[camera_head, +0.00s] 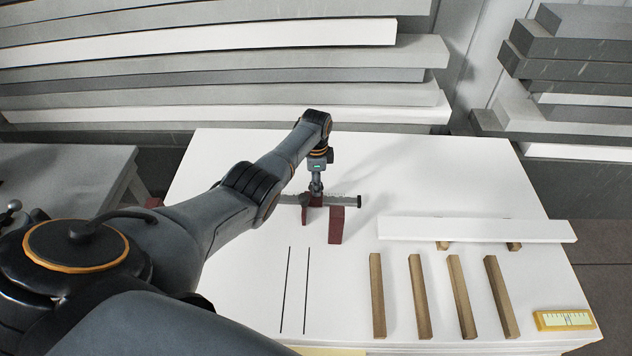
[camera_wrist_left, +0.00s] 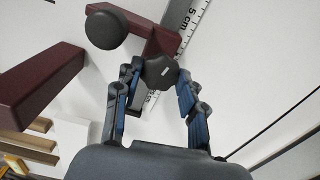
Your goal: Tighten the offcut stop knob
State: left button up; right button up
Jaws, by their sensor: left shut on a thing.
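My left gripper (camera_head: 316,188) reaches down to a dark red stop (camera_head: 313,200) on a grey scale rail (camera_head: 348,201). In the left wrist view my left gripper (camera_wrist_left: 157,100) is shut on a dark grey knob (camera_wrist_left: 158,71), which sits between its fingertips against the dark red stop (camera_wrist_left: 155,38). The scale rail (camera_wrist_left: 184,18) with cm marks runs past the stop. A second round dark knob (camera_wrist_left: 106,26) shows beside the stop. In the head view the gripper hides the held knob. My right gripper is not in view.
A dark red block (camera_head: 336,226) stands just right of the stop. The white table (camera_head: 240,160) also bears a white board (camera_head: 476,229), several wooden strips (camera_head: 418,296) and a yellow level (camera_head: 564,319). Two black lines mark the front. The back right is clear.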

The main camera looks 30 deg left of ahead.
pick_arm(q)
jog(key=m, duration=0.5)
jog(key=shift+m, duration=0.3)
dwell(0.4)
jog(key=o, duration=1.2)
jog(key=shift+c, duration=0.2)
notch_tip(320, 180, up, 12)
jog(key=shift+r, duration=0.1)
